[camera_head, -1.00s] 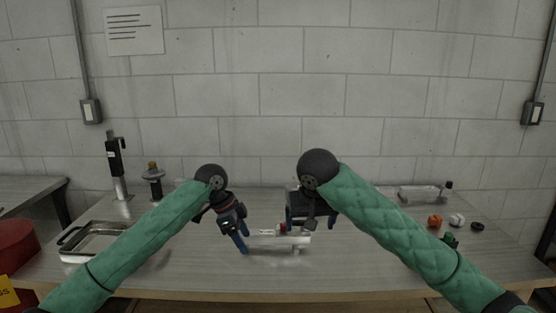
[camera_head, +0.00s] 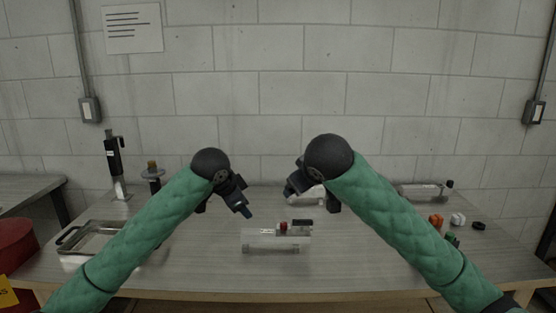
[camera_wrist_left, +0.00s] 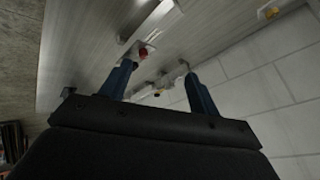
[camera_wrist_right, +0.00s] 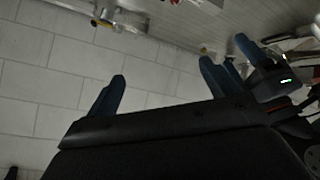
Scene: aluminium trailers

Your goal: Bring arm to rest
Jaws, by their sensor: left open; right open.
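My left gripper (camera_head: 246,212) is raised above the table at the middle, pointing down and to the right. Its two blue fingers (camera_wrist_left: 160,85) stand apart and empty in the left wrist view. My right gripper (camera_head: 290,190) is raised to the right of it, pointing left; its blue fingers show apart in the right wrist view (camera_wrist_right: 165,85), with nothing held.
A metal tray (camera_head: 66,246) sits at the left. A black upright device (camera_head: 115,165) and a brown-topped stand (camera_head: 153,178) are behind it. At the right lie a clear bottle (camera_head: 420,190), an orange piece (camera_head: 436,220), a white piece (camera_head: 458,219) and a black ring (camera_head: 478,226). A block wall stands behind.

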